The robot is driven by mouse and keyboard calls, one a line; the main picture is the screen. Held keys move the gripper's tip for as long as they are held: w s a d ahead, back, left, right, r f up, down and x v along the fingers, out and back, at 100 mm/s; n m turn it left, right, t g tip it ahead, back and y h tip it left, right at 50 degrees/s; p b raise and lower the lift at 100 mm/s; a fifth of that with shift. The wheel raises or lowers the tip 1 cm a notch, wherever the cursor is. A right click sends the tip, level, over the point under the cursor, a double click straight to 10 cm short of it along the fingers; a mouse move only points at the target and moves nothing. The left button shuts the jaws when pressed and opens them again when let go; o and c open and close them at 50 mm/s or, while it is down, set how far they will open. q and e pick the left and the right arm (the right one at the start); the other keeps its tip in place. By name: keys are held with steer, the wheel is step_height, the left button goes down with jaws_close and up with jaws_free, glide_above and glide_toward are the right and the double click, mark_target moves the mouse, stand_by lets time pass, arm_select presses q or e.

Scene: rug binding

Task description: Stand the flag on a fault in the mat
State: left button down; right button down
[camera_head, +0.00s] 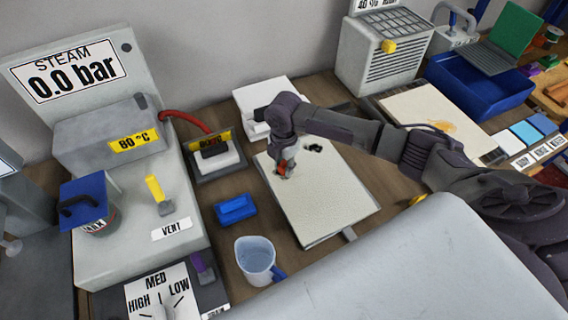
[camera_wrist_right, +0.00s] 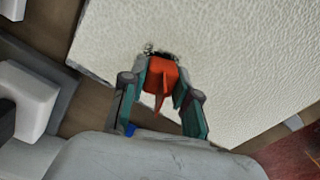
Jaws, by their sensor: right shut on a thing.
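The cream mat (camera_head: 325,195) lies on the bench in the head view and fills much of the right wrist view (camera_wrist_right: 230,60). A dark, ragged fault (camera_head: 314,147) shows near its upper middle. My right gripper (camera_head: 284,170) is over the mat's left part, left of and below that dark fault. It is shut on the small orange-red flag (camera_wrist_right: 162,84), which also shows in the head view (camera_head: 281,168). A small dark and grey patch (camera_wrist_right: 152,50) shows just beyond the flag; whether the flag touches the mat I cannot tell. My left gripper is out of view.
A blue block (camera_head: 235,209) and a clear jug (camera_head: 256,260) stand left of the mat. The steam unit (camera_head: 135,225) is further left. A second, stained mat (camera_head: 432,118) and a blue crate (camera_head: 480,85) are to the right. My right arm spans the mat's upper right.

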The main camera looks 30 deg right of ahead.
mark_target(284, 165)
steer(key=c, duration=0.9)
jaws_free()
steer(key=shift+o, duration=0.2)
step_height(284, 165, up, 12)
steer(key=b, duration=0.1)
steer(key=shift+r+b, duration=0.2)
steer(key=shift+b, duration=0.15)
steer(key=shift+r, duration=0.1)
